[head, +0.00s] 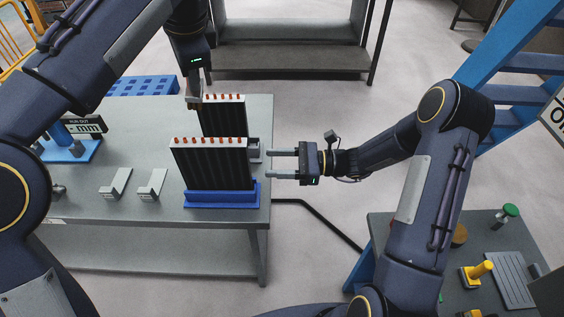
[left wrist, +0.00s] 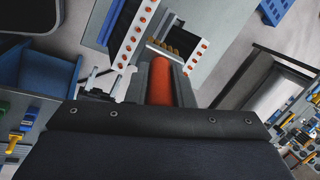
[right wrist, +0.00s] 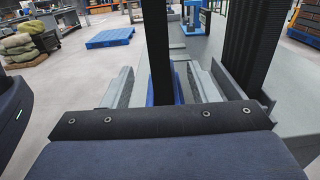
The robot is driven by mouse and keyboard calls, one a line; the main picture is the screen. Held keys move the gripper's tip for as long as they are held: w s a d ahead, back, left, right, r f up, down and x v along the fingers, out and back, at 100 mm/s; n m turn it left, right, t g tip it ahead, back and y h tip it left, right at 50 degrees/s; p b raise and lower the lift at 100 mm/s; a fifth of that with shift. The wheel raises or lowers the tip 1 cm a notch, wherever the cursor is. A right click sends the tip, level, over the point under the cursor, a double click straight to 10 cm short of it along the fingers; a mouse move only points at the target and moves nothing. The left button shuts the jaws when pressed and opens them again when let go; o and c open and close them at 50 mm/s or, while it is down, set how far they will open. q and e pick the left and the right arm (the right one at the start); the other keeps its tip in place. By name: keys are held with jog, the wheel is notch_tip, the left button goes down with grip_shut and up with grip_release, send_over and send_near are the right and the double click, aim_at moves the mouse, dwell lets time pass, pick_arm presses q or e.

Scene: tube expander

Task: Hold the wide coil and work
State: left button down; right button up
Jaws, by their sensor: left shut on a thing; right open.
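The wide coil (head: 211,164), a black finned block with a row of orange tube ends on top, stands upright in a blue base (head: 222,197) near the table's right edge. It also shows in the left wrist view (left wrist: 125,29). A narrower coil (head: 224,118) stands behind it. My left gripper (head: 193,101) is above and left of the narrower coil, shut on an orange-red cylinder (left wrist: 160,82). My right gripper (head: 275,163) is open and empty, just right of the wide coil. In the right wrist view the wide coil's dark edge (right wrist: 157,50) lines up between the fingers.
The grey table (head: 110,205) holds two small angled stands (head: 151,184) and a blue fixture (head: 72,145) at left. A grey block (head: 254,149) sits by the coils' right side. A second table (head: 400,228) with tools is at lower right.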

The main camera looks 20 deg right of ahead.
aim_at(235, 163)
jog(key=x, duration=1)
jog(key=shift+a, duration=0.4)
grip_shut()
dwell(1.0)
jog(key=shift+f, duration=0.1)
dwell(0.7)
dwell(1.4)
